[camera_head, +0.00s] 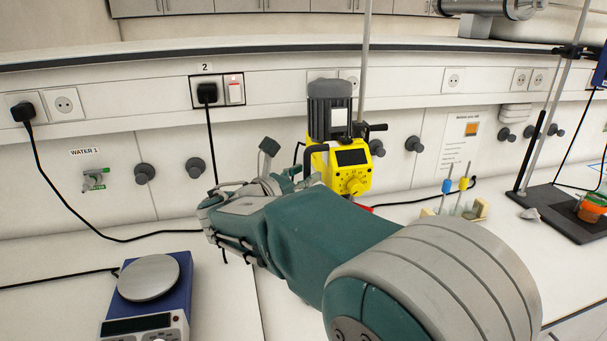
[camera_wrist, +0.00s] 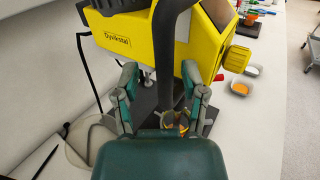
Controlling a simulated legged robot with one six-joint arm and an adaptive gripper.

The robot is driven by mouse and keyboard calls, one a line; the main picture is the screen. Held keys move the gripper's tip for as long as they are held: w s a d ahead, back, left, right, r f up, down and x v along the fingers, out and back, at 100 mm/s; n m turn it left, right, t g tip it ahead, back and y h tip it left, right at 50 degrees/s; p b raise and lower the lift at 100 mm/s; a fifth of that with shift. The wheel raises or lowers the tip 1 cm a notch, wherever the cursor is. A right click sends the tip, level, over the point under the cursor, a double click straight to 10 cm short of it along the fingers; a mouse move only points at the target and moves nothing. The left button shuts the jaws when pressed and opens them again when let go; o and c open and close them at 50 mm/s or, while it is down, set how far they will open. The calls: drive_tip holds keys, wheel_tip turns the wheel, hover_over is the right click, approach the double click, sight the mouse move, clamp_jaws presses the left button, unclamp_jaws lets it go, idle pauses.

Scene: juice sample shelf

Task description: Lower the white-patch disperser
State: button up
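The yellow disperser (camera_head: 340,158) with a dark motor housing and a white patch (camera_head: 339,117) hangs upright on a metal rod stand (camera_head: 365,60) in the head view. In the wrist view its yellow body (camera_wrist: 150,45) fills the top, marked "Dynkstal" or similar. My gripper (camera_head: 298,172) is at the left side of the disperser. In the wrist view my gripper (camera_wrist: 160,72) is open, with one finger on each side of the black curved handle (camera_wrist: 170,60). Gaps show beside the handle. My arm hides the disperser's lower part in the head view.
A blue balance (camera_head: 183,300) stands at the front left. A small rack (camera_head: 477,211) with blue and yellow pipettes, and another stand base (camera_head: 560,212) with an orange container (camera_head: 591,208), are to the right. Black cables run along the wall and bench.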

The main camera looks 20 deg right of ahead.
drive_tip(key=shift+d, duration=0.15)
drive_tip(key=v, duration=1.2)
drive_tip(key=s+d+f+m+g+y, duration=0.6)
drive_tip(key=s+d+m, duration=0.35)
drive_tip(key=d, duration=0.25)
drive_tip(key=s+a+f+m+y, duration=0.1)
drive_tip(key=s+f+m+y, duration=0.2)
drive_tip(key=s+m, duration=0.3)
drive_tip(key=s+f+m+t+y, duration=0.1)
drive_tip(key=s+f+m+y, duration=0.2)
drive_tip(key=s+m+y, duration=0.3)
drive_tip(key=m, duration=0.3)
drive_tip(key=shift+a+t, duration=0.3)
drive_tip(key=shift+a, duration=0.1)
